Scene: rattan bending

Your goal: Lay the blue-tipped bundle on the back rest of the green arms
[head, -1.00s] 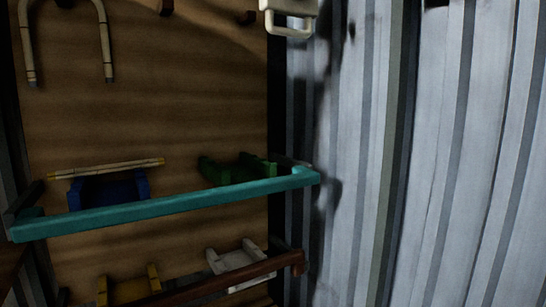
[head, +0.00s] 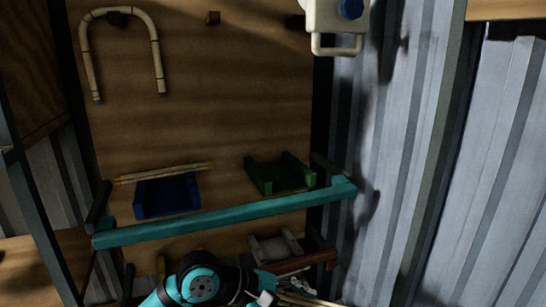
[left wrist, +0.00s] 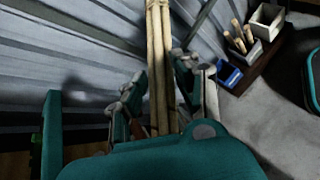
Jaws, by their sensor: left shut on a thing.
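The green arms (head: 281,176) project from the wooden board, above the right part of a teal bar, and look empty. My left gripper (head: 272,297) is at the bottom edge of the head view, below the teal bar and the green arms. In the left wrist view my left gripper (left wrist: 158,105) is shut on a bundle of pale rattan canes (left wrist: 159,50). A piece of this bundle also shows at the bottom of the head view (head: 302,299). Its tips are not visible, so I cannot tell their colour. My right gripper is out of view.
A teal bar (head: 225,217) runs across the front of the arms. Blue arms (head: 167,197) hold a yellow-tipped bundle (head: 164,173) at their back. White arms (head: 277,246) and a brown bar (head: 302,263) are lower. A bent cane (head: 122,17) hangs above.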

